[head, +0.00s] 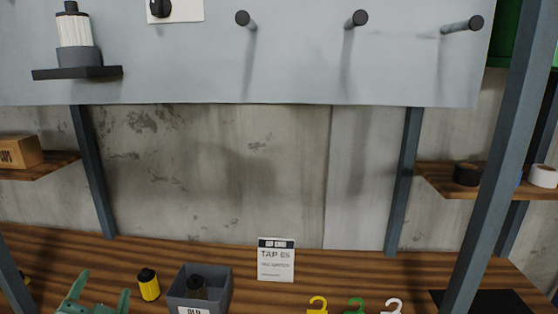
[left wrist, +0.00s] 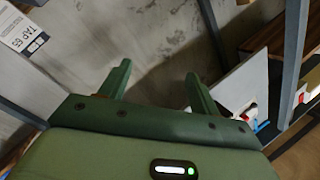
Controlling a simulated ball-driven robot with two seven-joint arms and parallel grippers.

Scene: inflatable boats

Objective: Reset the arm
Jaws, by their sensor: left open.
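My left gripper (head: 97,301) shows at the bottom left of the head view, cut off by the lower edge. Its green fingers are apart with nothing between them. In the left wrist view the same gripper (left wrist: 158,88) has its two fingers spread and empty, in front of the grey wall. My right gripper is in neither view.
A wooden bench (head: 130,252) holds a yellow cylinder (head: 149,285), a grey bin (head: 212,292), a sign (head: 276,260) and coloured hooks (head: 355,305). A panel with pegs (head: 300,60) hangs above. Upright posts (head: 497,150) stand at the sides. A right shelf (head: 440,185) holds tape rolls.

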